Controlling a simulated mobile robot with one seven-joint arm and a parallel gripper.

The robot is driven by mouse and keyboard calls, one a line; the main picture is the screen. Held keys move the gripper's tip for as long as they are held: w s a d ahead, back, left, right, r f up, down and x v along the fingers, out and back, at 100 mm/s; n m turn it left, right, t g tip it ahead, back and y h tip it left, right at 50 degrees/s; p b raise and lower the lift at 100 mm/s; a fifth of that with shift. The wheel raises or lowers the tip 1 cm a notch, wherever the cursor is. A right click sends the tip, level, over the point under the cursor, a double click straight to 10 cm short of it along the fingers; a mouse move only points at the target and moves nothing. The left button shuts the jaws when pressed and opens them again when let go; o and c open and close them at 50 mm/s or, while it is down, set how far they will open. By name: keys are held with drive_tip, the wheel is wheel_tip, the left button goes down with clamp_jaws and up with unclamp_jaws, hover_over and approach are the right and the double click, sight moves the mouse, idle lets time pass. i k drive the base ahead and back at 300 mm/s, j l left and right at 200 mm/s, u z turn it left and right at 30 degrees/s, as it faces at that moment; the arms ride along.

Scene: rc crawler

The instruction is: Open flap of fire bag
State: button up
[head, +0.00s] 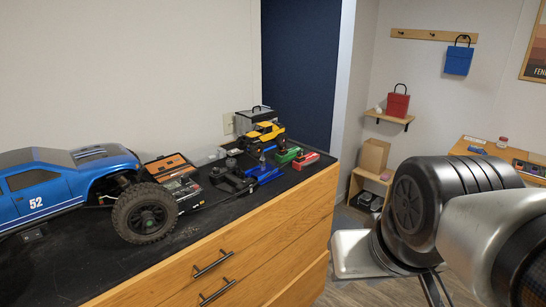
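A red bag (397,105) with a dark loop handle stands upright on a small wooden wall shelf (388,119). A blue bag (458,60) with a dark handle hangs from a peg rail above and to its right. I cannot tell which of the two is the fire bag; no raised flap shows on either. My gripper (434,290) is only partly in view at the bottom, below my large arm links. It is in the foreground, well apart from both bags. Its fingertips are cut off or hidden, so its opening cannot be seen.
A wooden drawer bench (262,250) with a black top carries a blue RC truck (60,185), a yellow crawler (262,137), an open toolbox (172,172) and tools. A cardboard box (374,155) sits on a low shelf. A wooden desk (480,150) stands right. Floor between is partly visible.

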sight(262, 111)
drive_tip(key=i+u, duration=0.1)
drive_tip(key=u, duration=0.35)
drive_tip(key=i+l+u, duration=0.1)
drive_tip(key=u, duration=0.35)
drive_tip(key=l+u, duration=0.15)
drive_tip(key=u, duration=0.25)
drive_tip(key=i+l+u, duration=0.1)
drive_tip(key=u, duration=0.35)
drive_tip(key=l, duration=1.2)
drive_tip(key=l+z, duration=0.3)
drive_tip(key=l, duration=2)
drive_tip(key=l+u, duration=0.25)
drive_tip(key=l, duration=0.3)
drive_tip(key=k+l+u, duration=0.1)
drive_tip(key=l+u, duration=0.15)
drive_tip(key=l, duration=0.3)
drive_tip(key=l+u, duration=0.7)
drive_tip(key=k+l+u, duration=0.15)
drive_tip(key=u, duration=0.15)
